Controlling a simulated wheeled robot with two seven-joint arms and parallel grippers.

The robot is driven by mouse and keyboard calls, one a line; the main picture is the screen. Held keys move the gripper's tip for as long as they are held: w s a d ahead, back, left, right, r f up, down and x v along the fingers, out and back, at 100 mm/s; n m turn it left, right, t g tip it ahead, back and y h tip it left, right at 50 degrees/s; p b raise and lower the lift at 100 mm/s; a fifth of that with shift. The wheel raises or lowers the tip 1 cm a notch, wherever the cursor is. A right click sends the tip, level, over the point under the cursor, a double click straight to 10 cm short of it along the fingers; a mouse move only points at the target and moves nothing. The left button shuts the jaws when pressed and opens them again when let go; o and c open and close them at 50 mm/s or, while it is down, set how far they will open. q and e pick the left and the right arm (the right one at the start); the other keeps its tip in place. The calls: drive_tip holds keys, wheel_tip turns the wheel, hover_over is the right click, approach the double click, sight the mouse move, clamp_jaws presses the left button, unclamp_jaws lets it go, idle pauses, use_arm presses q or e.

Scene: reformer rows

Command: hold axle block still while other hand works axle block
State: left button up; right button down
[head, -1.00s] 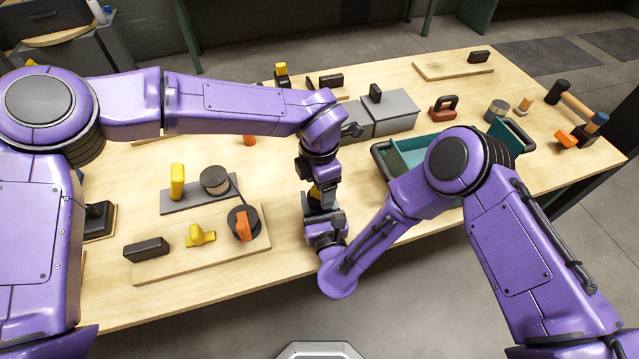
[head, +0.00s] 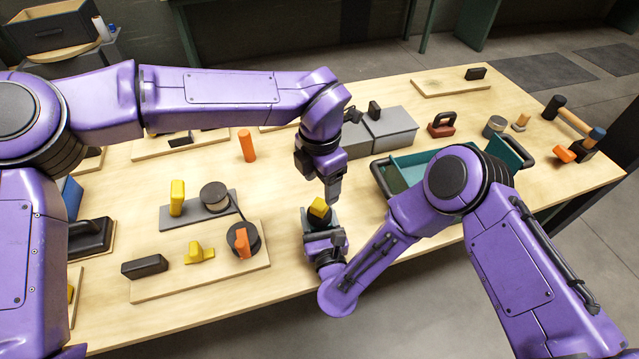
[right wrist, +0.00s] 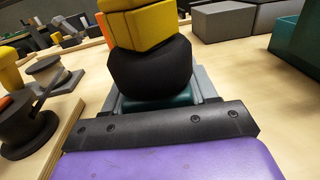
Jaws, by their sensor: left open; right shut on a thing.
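The axle block shows in the head view as a yellow top (head: 319,209) on a dark body, low in front of my left arm. In the right wrist view its yellow part (right wrist: 140,28) sits on a rounded black part (right wrist: 150,70) over a teal base (right wrist: 155,102). My right gripper (head: 322,228) is shut on the base, with grey fingers at its sides in the right wrist view (right wrist: 155,95). My left gripper (head: 334,196) is open and empty, pointing down just above and right of the yellow top. The gap between its fingers is hard to see.
A wooden board (head: 165,290) with a black block, yellow piece and orange-topped spool lies to the left. A grey plate (head: 196,207) is behind it. An orange cylinder (head: 247,146), grey boxes (head: 390,128) and a teal tray (head: 410,160) stand farther back.

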sight(319, 203)
use_arm(q)
drive_tip(key=shift+r+n, duration=0.5)
drive_tip(key=shift+n, duration=0.7)
drive_tip(key=n, duration=0.3)
drive_tip(key=shift+s+a+r, duration=0.15)
drive_tip(key=shift+s, duration=0.05)
drive_tip(key=shift+f, duration=4)
drive_tip(key=c, duration=1.2)
drive_tip(key=shift+c, duration=0.2)
